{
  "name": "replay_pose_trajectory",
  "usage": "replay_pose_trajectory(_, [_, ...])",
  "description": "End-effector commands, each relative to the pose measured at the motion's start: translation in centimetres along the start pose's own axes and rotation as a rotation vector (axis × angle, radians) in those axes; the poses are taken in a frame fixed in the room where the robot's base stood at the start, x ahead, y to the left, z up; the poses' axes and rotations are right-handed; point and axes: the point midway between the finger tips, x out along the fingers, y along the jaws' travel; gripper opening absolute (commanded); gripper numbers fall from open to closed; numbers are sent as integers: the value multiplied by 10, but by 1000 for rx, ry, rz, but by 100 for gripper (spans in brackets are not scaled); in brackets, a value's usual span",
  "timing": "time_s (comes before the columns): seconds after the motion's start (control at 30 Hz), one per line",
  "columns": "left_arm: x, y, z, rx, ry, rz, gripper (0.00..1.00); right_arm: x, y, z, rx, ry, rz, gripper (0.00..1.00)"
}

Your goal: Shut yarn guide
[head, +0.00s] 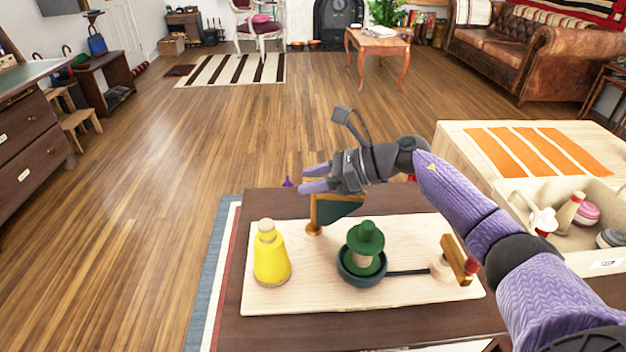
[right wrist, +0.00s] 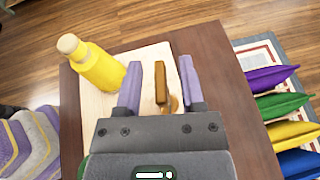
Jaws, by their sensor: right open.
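A pale wooden board (head: 400,228) lies on the dark table. Near its far left edge stands a gold-brown post with a green triangular panel (head: 336,207), probably the yarn guide. At the board's right is a brown wooden flap (head: 455,258) with a red knob on a round base. My right gripper (head: 316,178) is open, with its purple fingers pointing left just above the green panel. Contact is not visible. My left gripper is not in view.
A yellow cone (head: 271,260) stands at the board's left. A green hat-shaped piece (head: 366,240) sits in a dark round dish at its middle. A cream tray (head: 580,258) with several objects is at the right. Coloured cushions (right wrist: 278,105) lie beyond the table edge.

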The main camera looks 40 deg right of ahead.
Motion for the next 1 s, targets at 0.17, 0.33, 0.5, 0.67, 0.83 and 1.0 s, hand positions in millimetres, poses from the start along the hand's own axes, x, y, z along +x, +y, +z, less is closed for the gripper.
replay_pose_trajectory(0.17, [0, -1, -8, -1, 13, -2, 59, 0, 0, 0, 0, 0, 0, 42])
replay_pose_trajectory(0.33, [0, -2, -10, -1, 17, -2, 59, -1, 0, 0, 0, 0, 0, 6])
replay_pose_trajectory(0.5, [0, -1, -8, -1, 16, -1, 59, -1, 0, 0, 0, 0, 0, 0])
replay_pose_trajectory(0.67, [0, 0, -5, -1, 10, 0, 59, -1, 0, 0, 0, 1, 0, 0])
replay_pose_trajectory(0.83, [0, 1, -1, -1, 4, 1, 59, -1, 0, 0, 0, 1, 0, 0])
replay_pose_trajectory(1.0, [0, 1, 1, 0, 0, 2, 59, -1, 0, 0, 0, 1, -1, 0])
